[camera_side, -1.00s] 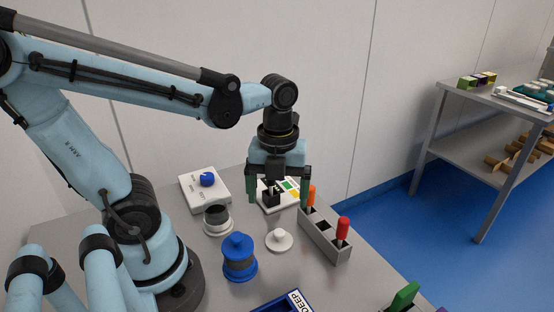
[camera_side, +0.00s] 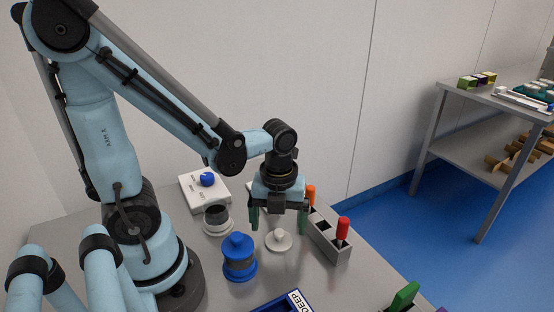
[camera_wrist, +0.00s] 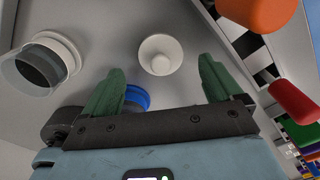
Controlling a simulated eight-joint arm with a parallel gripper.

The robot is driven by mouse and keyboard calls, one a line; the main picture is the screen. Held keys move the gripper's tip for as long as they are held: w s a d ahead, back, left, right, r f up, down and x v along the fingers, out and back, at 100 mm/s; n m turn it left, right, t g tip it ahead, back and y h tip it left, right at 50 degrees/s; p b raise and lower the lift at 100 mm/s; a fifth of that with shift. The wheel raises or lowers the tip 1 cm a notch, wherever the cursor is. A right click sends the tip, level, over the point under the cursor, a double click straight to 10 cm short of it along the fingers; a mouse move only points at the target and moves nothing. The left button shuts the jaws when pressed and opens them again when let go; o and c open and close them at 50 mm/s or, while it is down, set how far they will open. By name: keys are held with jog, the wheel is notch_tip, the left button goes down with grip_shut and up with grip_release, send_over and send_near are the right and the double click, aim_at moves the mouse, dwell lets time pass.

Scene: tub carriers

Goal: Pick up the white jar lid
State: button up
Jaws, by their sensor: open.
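The white jar lid (camera_side: 279,240), a round disc with a raised knob, lies on the grey table. It also shows in the wrist view (camera_wrist: 160,55), centred between and beyond my fingertips. My gripper (camera_side: 279,226) is open and empty, with its two green fingers pointing down above the lid. In the wrist view my gripper (camera_wrist: 160,75) has its fingers on either side of the lid, apart from it. A jar with a white base and dark contents (camera_side: 217,220) stands left of the lid, open at the top.
A grey holder (camera_side: 328,240) with orange-handled (camera_side: 310,194) and red-handled (camera_side: 343,228) tools stands close on the right. A blue tray (camera_side: 283,304) is at the front, and a white box with a blue knob (camera_side: 205,187) is behind.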

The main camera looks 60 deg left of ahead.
aim_at(279, 231)
jog(key=shift+f, duration=1.65)
jog(key=shift+c, duration=0.4)
jog(key=c, duration=1)
jog(key=shift+r, duration=0.15)
jog(key=shift+c, duration=0.2)
